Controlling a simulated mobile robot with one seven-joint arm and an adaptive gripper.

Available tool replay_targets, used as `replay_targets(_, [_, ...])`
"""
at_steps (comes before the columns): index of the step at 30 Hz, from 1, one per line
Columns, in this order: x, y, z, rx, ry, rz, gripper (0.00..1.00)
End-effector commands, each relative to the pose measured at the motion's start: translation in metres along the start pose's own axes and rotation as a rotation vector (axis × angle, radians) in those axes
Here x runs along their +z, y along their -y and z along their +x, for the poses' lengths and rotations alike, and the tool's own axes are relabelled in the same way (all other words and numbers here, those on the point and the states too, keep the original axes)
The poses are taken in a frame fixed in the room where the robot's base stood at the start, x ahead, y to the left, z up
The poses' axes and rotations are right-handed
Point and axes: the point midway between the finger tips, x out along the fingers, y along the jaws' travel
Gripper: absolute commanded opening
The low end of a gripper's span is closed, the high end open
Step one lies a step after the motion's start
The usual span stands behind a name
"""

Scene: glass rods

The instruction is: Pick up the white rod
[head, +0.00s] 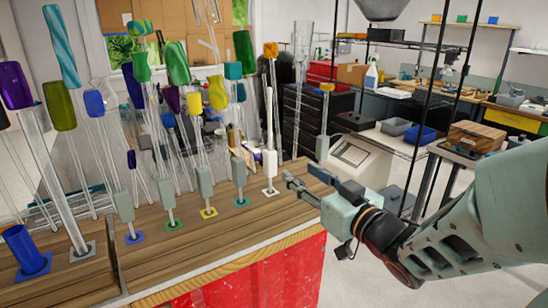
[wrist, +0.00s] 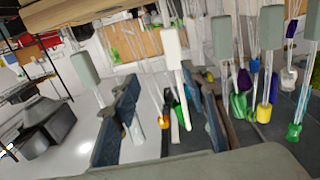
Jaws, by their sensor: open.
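In the wrist view the picture is turned over; the white rod (wrist: 172,48) lies in line with the gap between my two open fingers (wrist: 168,105), beyond the fingertips.
Several grey-gripped rods stand in a row to the left, the nearest on a teal base (head: 241,202). Tall glass rods with coloured ends crowd behind. Another grey block (head: 322,148) stands behind my gripper. The bench front (head: 215,255) is clear.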

Motion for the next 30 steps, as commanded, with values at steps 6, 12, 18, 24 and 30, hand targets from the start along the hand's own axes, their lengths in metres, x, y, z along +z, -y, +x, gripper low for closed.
replay_targets(6, [-0.001, 0.014, 0.021, -0.041, -0.016, 0.025, 0.41])
replay_targets(12, [-0.002, 0.015, 0.049, -0.038, -0.016, 0.024, 0.41])
replay_targets(18, [-0.006, 0.017, 0.064, -0.038, -0.016, 0.023, 0.41])
replay_targets(24, [-0.011, 0.022, 0.094, -0.036, -0.016, 0.023, 0.41])
replay_targets(30, [-0.012, 0.022, 0.107, -0.035, -0.015, 0.024, 0.41])
